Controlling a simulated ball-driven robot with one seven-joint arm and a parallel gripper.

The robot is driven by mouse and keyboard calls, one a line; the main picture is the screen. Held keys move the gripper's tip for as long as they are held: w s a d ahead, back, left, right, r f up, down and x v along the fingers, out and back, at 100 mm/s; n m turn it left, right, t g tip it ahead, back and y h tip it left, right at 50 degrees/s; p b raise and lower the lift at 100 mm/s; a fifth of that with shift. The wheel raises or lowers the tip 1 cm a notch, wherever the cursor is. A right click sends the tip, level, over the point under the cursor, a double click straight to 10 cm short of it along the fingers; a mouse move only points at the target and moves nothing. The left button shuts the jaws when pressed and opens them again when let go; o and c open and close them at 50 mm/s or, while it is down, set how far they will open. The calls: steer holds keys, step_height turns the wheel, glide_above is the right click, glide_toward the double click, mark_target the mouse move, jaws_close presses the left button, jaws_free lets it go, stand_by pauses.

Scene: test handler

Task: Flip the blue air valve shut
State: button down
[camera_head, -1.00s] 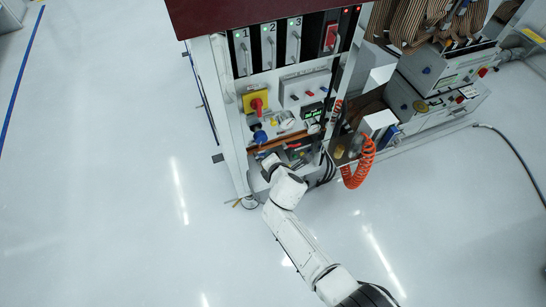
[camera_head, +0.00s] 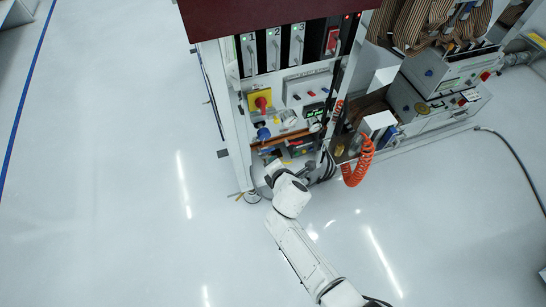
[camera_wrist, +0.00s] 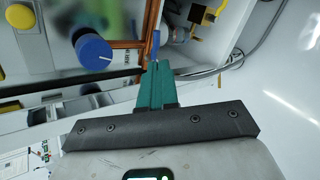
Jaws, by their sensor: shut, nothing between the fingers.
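My gripper (camera_wrist: 155,68) has teal fingers pressed together with nothing between them. In the wrist view its tips are close to a small upright blue piece (camera_wrist: 154,47), which may be the valve's lever; I cannot tell whether they touch. A larger round blue knob (camera_wrist: 92,48) with a white mark is to the upper left, apart from the fingers. In the head view a blue knob (camera_head: 263,133) sits on the cabinet front below the red-and-yellow switch. There my wrist is just below the cabinet's lower shelf, and the fingertips cannot be made out.
The cabinet (camera_head: 236,150) has a red-and-yellow switch (camera_head: 261,100) and a brown shelf edge (camera_head: 285,138) near the knob. A coiled orange hose (camera_head: 357,168) hangs to the right. A grey cable (camera_wrist: 250,50) runs right of the fingers. The floor at left is clear.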

steer(key=d+p+v, duration=0.1)
steer(key=p+v, duration=0.3)
steer(key=v, duration=0.4)
steer(key=shift+w, duration=0.15)
steer(key=shift+d, duration=0.15)
steer(key=s+d+r+m+g+h+p, duration=0.25)
steer(key=s+d+m, duration=0.25)
steer(key=d+m, duration=0.25)
steer(key=s+d+r+m+g+h+p, duration=0.1)
steer(key=s+d+r+m, duration=0.2)
steer(key=s+d+m, duration=0.4)
steer(key=s+d+r+m+g+p, duration=0.1)
steer(key=s+d+r+m+g, duration=0.2)
steer(key=s+r+m, duration=0.3)
steer(key=s+d+r+m+g+p, duration=0.2)
steer(key=s+d+r+m, duration=0.3)
steer(key=s, duration=0.8)
steer(key=shift+d+r+m+g+y, duration=0.25)
steer(key=shift+r+m+g+y, duration=0.15)
steer(key=shift+r+g, duration=0.2)
steer(key=shift+w, duration=0.15)
